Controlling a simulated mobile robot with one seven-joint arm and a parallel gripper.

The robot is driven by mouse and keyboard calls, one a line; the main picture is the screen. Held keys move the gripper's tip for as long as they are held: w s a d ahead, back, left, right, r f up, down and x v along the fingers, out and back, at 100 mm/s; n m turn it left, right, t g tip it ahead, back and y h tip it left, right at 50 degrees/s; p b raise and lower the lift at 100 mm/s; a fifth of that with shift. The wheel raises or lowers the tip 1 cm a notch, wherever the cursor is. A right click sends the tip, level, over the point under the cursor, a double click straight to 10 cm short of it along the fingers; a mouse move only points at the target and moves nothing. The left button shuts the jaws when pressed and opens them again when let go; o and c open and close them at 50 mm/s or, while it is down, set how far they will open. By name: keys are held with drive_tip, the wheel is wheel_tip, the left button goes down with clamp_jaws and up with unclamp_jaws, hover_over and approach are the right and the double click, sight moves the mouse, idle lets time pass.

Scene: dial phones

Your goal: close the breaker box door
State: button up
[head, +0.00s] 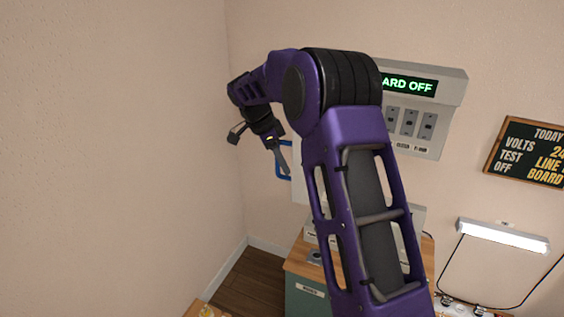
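A blue handle (279,160) shows at the left edge of a pale panel (299,180) on the back wall. The panel looks like the breaker box door, but my purple arm hides most of it, so I cannot tell how far it stands open. My gripper (260,154) is in front of the wall at the panel's left side. Its two dark fingers are spread apart with nothing visible between them. The right finger overlaps the blue handle in the view; I cannot tell whether it touches.
A grey switch unit (450,90) with a green-lettered display reading "ARD OFF" hangs right of my arm. A chalkboard (528,152) and a lit lamp (503,236) are farther right. A wood-topped cabinet (303,262) stands below. The left wall (110,150) is bare.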

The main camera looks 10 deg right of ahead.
clamp_jaws()
idle(1.2)
